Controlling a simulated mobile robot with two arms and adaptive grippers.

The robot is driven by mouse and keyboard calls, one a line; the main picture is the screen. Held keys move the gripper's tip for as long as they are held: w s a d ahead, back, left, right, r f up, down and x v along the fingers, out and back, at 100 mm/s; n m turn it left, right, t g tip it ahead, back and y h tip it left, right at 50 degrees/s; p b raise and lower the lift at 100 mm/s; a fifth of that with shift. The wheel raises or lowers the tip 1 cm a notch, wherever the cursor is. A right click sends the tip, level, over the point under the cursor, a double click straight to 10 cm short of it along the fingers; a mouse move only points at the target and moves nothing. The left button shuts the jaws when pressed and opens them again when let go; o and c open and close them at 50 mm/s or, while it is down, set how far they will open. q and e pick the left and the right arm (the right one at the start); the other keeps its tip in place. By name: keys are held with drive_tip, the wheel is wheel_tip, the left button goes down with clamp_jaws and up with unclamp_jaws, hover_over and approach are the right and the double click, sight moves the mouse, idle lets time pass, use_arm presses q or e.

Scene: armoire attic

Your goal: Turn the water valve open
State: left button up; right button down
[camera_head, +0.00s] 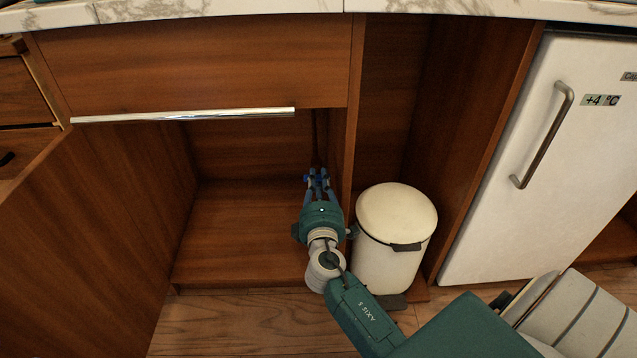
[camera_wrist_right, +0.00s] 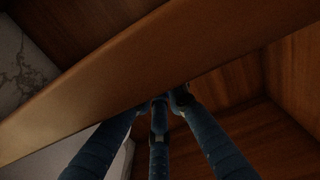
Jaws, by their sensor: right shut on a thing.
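My right gripper (camera_head: 318,176) reaches into the open cabinet (camera_head: 235,230) under the counter, near its right inner wall. Its blue fingers are closed together on a small bright blue part that looks like the water valve (camera_head: 308,179). A dark vertical pipe (camera_head: 316,137) runs above it. The fingers cover most of the valve, so how far it is turned cannot be told. In the right wrist view my right gripper (camera_wrist_right: 167,98) has its fingertips close together, and the valve is too dark and hidden to make out. My left gripper is out of view.
The cabinet door (camera_head: 105,220) stands open at left. A drawer front with a metal handle (camera_head: 185,115) is above. A cream bin (camera_head: 395,225) stands just right of my right arm. A white fridge (camera_head: 510,190) is farther right. The cabinet floor is clear.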

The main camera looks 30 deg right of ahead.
drive_tip(key=c, duration=1.8)
unclamp_jaws()
drive_tip(key=shift+o, duration=0.2)
drive_tip(key=shift+s+a, duration=0.1)
drive_tip(key=v, duration=1.2)
